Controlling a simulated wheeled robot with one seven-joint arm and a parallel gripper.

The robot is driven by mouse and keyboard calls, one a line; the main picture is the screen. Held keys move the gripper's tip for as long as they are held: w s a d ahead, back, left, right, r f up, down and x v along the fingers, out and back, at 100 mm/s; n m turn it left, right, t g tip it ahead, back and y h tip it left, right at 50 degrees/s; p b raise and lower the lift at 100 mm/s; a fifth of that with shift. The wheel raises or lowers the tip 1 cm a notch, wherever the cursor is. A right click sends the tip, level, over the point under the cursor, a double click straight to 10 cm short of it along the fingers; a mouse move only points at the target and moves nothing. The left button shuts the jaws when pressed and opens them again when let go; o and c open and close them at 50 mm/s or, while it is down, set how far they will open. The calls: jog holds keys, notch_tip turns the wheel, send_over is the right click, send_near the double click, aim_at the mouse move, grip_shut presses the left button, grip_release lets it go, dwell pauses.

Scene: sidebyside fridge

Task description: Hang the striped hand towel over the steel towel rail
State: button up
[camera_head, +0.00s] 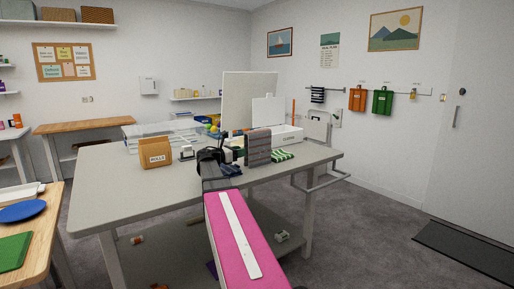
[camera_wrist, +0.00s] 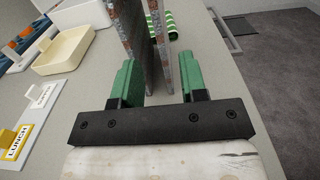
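The fingers are apart, and a narrow gap shows beside the right one.
A white caddy (camera_head: 287,135) and a white panel (camera_head: 250,100) stand behind, and a brown ROLLS box (camera_head: 155,152) stands left. A wall rail (camera_head: 385,91) holds a dark striped cloth (camera_head: 317,95) and bags.

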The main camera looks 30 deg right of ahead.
aim_at(258, 148)
jog(key=d, duration=0.7)
jog(key=shift+w+d, duration=0.15)
jog(key=shift+w, duration=0.1)
grip_shut()
